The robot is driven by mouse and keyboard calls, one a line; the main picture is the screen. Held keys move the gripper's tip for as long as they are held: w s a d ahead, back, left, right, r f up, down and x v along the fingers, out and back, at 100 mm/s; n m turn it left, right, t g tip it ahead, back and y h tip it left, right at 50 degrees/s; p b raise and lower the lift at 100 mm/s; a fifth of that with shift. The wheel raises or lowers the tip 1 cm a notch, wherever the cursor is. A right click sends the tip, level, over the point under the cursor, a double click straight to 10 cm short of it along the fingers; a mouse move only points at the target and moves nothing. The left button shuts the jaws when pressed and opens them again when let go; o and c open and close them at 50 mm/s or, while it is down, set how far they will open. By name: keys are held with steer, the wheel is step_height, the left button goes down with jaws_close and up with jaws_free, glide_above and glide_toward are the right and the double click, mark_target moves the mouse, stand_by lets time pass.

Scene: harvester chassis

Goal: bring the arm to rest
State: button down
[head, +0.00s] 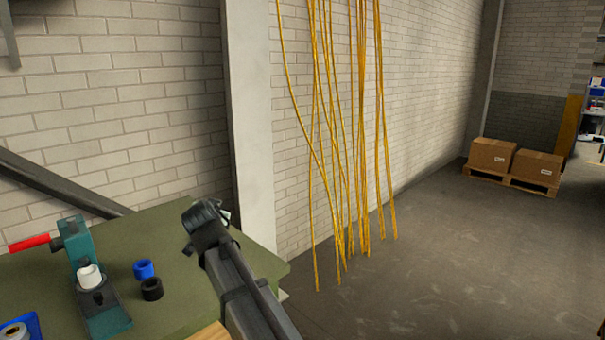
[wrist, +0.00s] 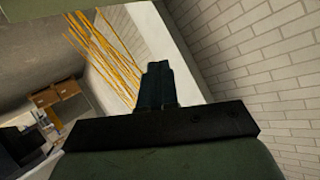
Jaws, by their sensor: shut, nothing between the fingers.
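My arm reaches up from the bottom of the head view, over the right part of a green-topped workbench (head: 205,285). Its dark end stands above the bench, with the wall behind it. My gripper (wrist: 158,72) shows in the wrist view, its dark fingers together with nothing between them. In the head view the fingers are mostly hidden by the arm's end, so their state does not show there. The gripper appears apart from everything on the bench.
A teal press (head: 82,255) with a red handle (head: 29,243) holds a white ring (head: 89,277). A blue ring (head: 144,268) and a black ring (head: 152,289) lie beside it. Yellow cables (head: 360,150) hang right of the bench. Boxes (head: 492,156) stand on a pallet far off; the floor between is clear.

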steer(key=w+d+r+n+t+h, duration=0.1)
steer(key=w+d+n+h, duration=0.2)
steer(key=w+d, duration=0.65)
steer(key=d+f+n+h, duration=0.1)
steer(key=d+f, duration=0.5)
steer(key=d, duration=0.1)
steer(key=s+d+f+g, duration=0.3)
steer(key=s+d+f, duration=0.15)
steer(key=f, duration=0.75)
steer(key=s+d+f+g+h, duration=0.1)
steer(key=s+d+f+g, duration=0.3)
steer(key=f, duration=0.8)
steer(key=s+d+f+g, duration=0.15)
steer(key=d+f, duration=0.45)
steer(key=f, duration=0.6)
steer(key=s+d+f+g, duration=0.3)
steer(key=s+d+f, duration=0.1)
steer(key=s+f, duration=0.65)
steer(key=s+d+f+g, duration=0.2)
steer(key=s+d+f, duration=0.2)
steer(key=s+f, duration=0.6)
steer(key=s+d+f+g+y, duration=0.1)
steer(key=s+f+g, duration=0.2)
steer(key=s, duration=1.2)
steer(key=s+d+f+m+g+y, duration=0.1)
steer(key=s+f+g, duration=0.3)
steer(key=s, duration=1.1)
steer(key=shift+s+d+f+m+y, duration=0.15)
steer(key=shift+d+f+m+y, duration=0.2)
steer(key=shift+f, duration=0.1)
